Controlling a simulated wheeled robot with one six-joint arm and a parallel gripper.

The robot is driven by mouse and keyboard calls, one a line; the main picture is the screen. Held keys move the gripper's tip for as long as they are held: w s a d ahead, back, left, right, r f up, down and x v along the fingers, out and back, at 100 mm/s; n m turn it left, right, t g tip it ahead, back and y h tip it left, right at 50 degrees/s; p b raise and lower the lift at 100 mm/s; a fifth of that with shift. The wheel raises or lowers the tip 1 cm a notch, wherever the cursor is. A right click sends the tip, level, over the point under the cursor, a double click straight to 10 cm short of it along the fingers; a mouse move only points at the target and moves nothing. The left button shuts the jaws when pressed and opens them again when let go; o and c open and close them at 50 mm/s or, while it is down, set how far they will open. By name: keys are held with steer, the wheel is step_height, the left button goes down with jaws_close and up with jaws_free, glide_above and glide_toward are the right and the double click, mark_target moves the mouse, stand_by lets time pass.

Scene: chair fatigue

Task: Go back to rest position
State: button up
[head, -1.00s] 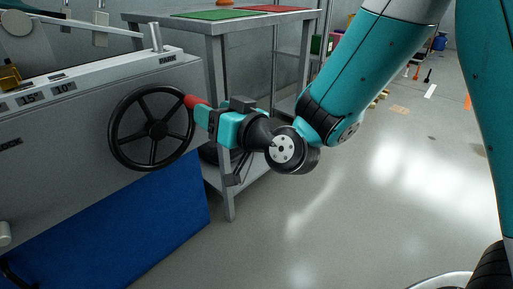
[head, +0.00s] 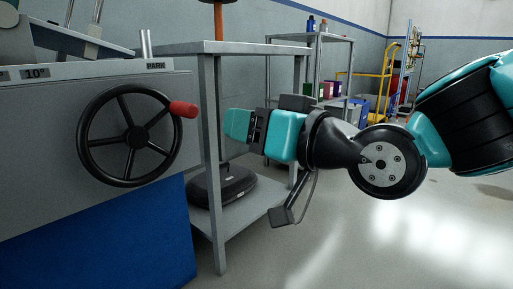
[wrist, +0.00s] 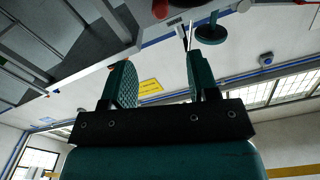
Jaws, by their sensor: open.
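My gripper (head: 236,124) is in the middle of the head view, to the right of a black handwheel (head: 137,138). Its jaws are apart and empty, and a gap separates them from the wheel's red handle (head: 183,109). The handle sits at the upper right of the wheel rim. The wheel is mounted on a grey machine panel (head: 40,115). In the wrist view both teal fingers (wrist: 160,85) stand apart with nothing between them. My arm reaches in from the right edge of the head view.
A grey table (head: 212,240) stands right behind my gripper, with a black object (head: 222,183) on its lower shelf. A blue panel (head: 120,240) is below the wheel. A shelf rack (head: 350,50) and yellow trolley (head: 410,65) are farther back. The floor at the right is clear.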

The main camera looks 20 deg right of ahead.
steer(key=shift+s+d, duration=0.15)
steer(key=shift+s, duration=0.1)
steer(key=shift+r, duration=0.1)
steer(key=s+d+r+n+g+h+p, duration=0.2)
steer(key=s+r+g+h+p, duration=0.15)
steer(key=s+g+p, duration=0.65)
steer(key=s+d+r+n+g+h+p, duration=0.1)
steer(key=s+d+r+g+h+p, duration=0.25)
steer(key=p, duration=1.05)
step_height(320, 180, up, 36)
steer(key=s+a+g+y+p, duration=0.1)
steer(key=p, duration=3.4)
steer(key=shift+f+g, duration=0.1)
steer(key=shift+g, duration=0.15)
